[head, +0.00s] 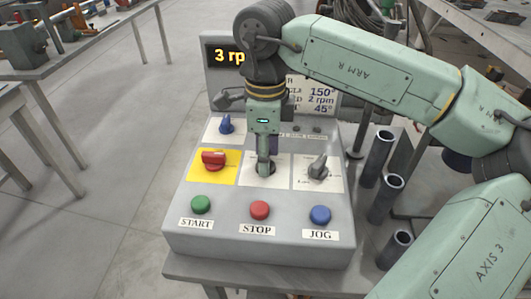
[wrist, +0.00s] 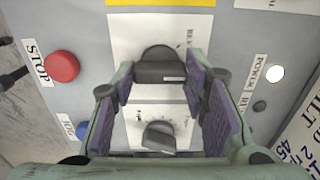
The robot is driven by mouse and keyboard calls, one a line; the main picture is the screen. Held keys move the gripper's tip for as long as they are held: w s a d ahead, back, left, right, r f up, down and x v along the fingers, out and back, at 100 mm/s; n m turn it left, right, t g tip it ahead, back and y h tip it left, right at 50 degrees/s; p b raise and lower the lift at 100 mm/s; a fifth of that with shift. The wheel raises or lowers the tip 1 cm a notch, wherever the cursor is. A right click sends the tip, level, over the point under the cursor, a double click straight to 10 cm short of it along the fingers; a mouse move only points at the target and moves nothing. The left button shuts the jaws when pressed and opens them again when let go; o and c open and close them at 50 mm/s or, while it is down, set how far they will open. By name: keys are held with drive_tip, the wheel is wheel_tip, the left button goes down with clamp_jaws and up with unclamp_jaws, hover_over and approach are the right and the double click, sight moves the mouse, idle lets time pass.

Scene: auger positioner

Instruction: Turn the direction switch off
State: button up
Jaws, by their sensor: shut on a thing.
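The direction switch is a dark knob (wrist: 160,72) on a white plate in the middle of the panel. In the wrist view its bar lies crosswise between my fingertips, with a light mark at its right end. My gripper (wrist: 160,85) is shut on this bar, one finger at each end. In the head view my gripper (head: 263,170) points down onto the middle plate and hides most of the knob. The plate's lettering is only partly readable, with "RE" at the right in the wrist view.
A red switch (head: 213,160) on yellow stands left, a grey knob (head: 318,168) right, a blue knob (head: 226,125) behind. Green START (head: 201,204), red STOP (head: 260,210) and blue JOG (head: 320,215) buttons line the front. A display (head: 228,56) reads "3 rp", partly hidden. Metal tubes (head: 378,158) stand right.

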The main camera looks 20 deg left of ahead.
drive_tip(key=o, duration=1.2)
drive_tip(key=shift+c, duration=0.2)
wheel_tip(320, 180, up, 12)
drive_tip(key=shift+s, duration=0.1)
